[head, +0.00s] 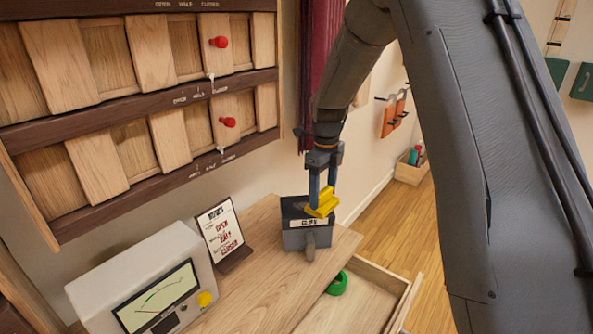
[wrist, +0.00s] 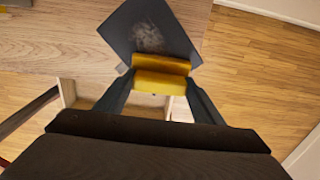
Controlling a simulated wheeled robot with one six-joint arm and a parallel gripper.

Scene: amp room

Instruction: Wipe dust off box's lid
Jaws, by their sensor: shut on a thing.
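The box (head: 305,236) is grey with a dark lid and a small label on its front, and it stands near the right end of the wooden table. Its dark lid (wrist: 172,27) shows a pale dust smudge (wrist: 150,37) in the wrist view. My gripper (head: 321,190) is shut on a yellow block (head: 323,203), likely a sponge, over the lid's right part. The block also shows between the fingers in the wrist view (wrist: 161,75), overlapping the lid's near edge. I cannot tell whether it touches the lid.
An open drawer (head: 345,309) with a green ring (head: 337,284) juts out below the table. A sign on a stand (head: 222,233) and a meter (head: 150,290) with a yellow knob stand left of the box. Wooden wall panels (head: 140,90) with red knobs hang behind.

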